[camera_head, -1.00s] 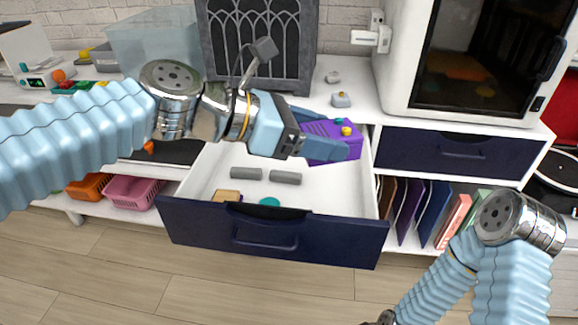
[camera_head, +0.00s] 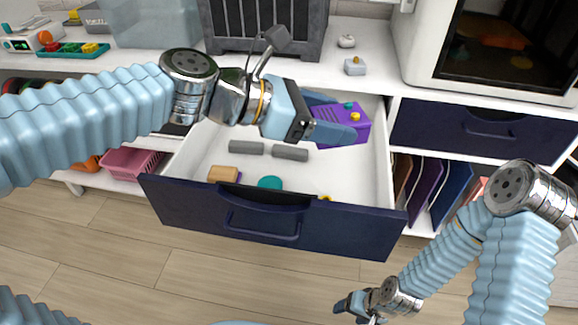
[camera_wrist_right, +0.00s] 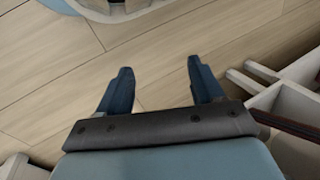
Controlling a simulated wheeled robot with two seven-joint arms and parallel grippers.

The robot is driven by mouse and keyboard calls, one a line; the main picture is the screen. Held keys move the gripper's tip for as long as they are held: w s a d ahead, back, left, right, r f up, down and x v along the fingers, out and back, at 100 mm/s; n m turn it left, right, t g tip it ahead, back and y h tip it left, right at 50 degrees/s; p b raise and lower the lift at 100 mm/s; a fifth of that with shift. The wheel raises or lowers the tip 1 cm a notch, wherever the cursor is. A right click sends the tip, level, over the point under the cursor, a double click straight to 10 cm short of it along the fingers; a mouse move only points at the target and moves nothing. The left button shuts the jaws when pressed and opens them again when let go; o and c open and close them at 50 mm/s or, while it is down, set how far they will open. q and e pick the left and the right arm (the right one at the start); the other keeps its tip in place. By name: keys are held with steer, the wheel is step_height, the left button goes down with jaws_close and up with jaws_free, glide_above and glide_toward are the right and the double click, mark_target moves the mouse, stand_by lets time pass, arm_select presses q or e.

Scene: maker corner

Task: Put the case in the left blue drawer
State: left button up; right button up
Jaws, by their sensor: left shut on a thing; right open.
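The purple case (camera_head: 352,117), with yellow and teal knobs on top, is at the back right of the pulled-out left blue drawer (camera_head: 271,224) in the head view. My left gripper (camera_head: 338,122) is shut on the case from the left, above the drawer's interior. Whether the case touches the drawer floor I cannot tell. My right gripper (camera_head: 352,305) is low in front of the cabinet, apart from the drawer. In the right wrist view its open fingers (camera_wrist_right: 161,88) have only wood floor between them.
The right blue drawer (camera_head: 475,134) is shut. A pink basket (camera_head: 129,164) sits on the lower left shelf. The middle of the open drawer has bare room.

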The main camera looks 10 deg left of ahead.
arm_select(q)
step_height(320, 180, down, 7)
steer(key=b, duration=0.7)
glide_above(332, 165)
steer(key=s, duration=0.1)
step_height(332, 165, down, 9)
steer(key=shift+r, duration=0.15)
steer(key=shift+w+f, duration=0.15)
steer(key=shift+f, duration=0.05)
steer(key=shift+w+f+b, duration=0.2)
steer(key=shift+f+b, duration=0.2)
steer(key=shift+f, duration=0.55)
steer(key=shift+w+f+b, duration=0.15)
steer(key=shift+f+b, duration=0.25)
steer(key=shift+f, duration=0.5)
arm_select(e)
step_height(332, 165, down, 10)
steer(key=d, duration=0.2)
steer(key=shift+w+r, duration=0.15)
steer(key=shift+w, duration=0.25)
arm_select(q)
steer(key=shift+f, duration=0.1)
steer(key=shift+f, duration=0.15)
steer(key=o, duration=1.2)
